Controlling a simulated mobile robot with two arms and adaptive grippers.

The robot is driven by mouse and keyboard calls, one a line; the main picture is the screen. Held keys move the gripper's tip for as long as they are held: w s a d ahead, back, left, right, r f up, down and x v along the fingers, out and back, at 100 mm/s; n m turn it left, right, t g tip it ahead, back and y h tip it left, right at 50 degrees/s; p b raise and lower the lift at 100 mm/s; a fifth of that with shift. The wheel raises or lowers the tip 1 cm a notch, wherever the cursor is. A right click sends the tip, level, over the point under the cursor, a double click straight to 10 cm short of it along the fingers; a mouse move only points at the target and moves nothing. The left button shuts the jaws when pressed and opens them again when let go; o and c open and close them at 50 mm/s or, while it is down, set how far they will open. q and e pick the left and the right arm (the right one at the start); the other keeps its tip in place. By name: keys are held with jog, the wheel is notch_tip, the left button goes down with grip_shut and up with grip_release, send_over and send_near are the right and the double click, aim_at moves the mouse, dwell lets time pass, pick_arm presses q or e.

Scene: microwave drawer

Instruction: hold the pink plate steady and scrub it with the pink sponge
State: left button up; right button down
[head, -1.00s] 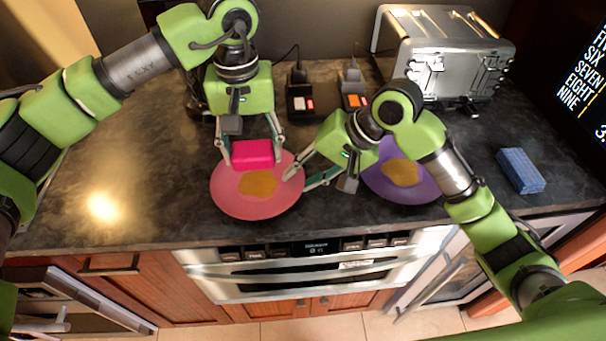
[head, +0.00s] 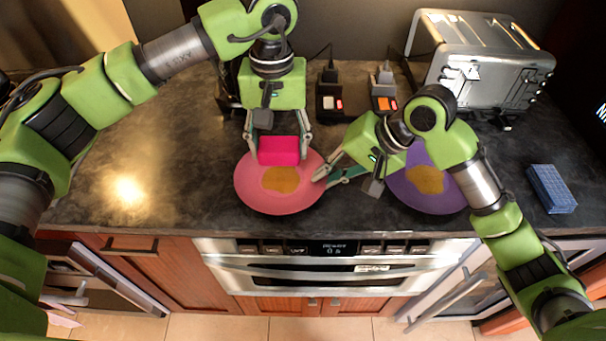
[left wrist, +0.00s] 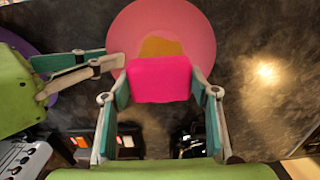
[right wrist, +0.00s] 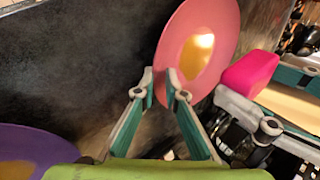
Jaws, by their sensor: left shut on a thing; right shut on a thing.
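The pink plate (head: 280,203) lies on the dark counter with a yellow-brown stain (head: 281,179) in its middle. My left gripper (head: 279,146) is shut on the pink sponge (head: 279,151), held at the plate's far edge beside the stain. The sponge (left wrist: 160,79) also shows between the fingers in the left wrist view. My right gripper (head: 327,175) is shut on the plate's right rim. In the right wrist view its fingertips (right wrist: 163,88) pinch the rim of the pink plate (right wrist: 222,38). Whether the sponge touches the plate is hard to tell.
A purple plate (head: 428,205) with a similar stain lies to the right, partly under my right arm. A blue sponge (head: 551,189) lies farther right. A metal toaster (head: 480,65) and two small dark devices stand at the back. The counter left of the pink plate is clear.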

aim_at(277, 179)
pick_arm(q)
jog(key=shift+f, duration=2.9)
jog(key=shift+f, duration=0.65)
jog(key=shift+a, duration=0.15)
jog(key=shift+a+f, duration=0.1)
jog(key=shift+a, duration=0.25)
jog(key=shift+d, duration=0.85)
jog(key=shift+a, duration=0.8)
jog(key=shift+d, duration=0.85)
jog(key=shift+a, duration=0.95)
dwell(0.9)
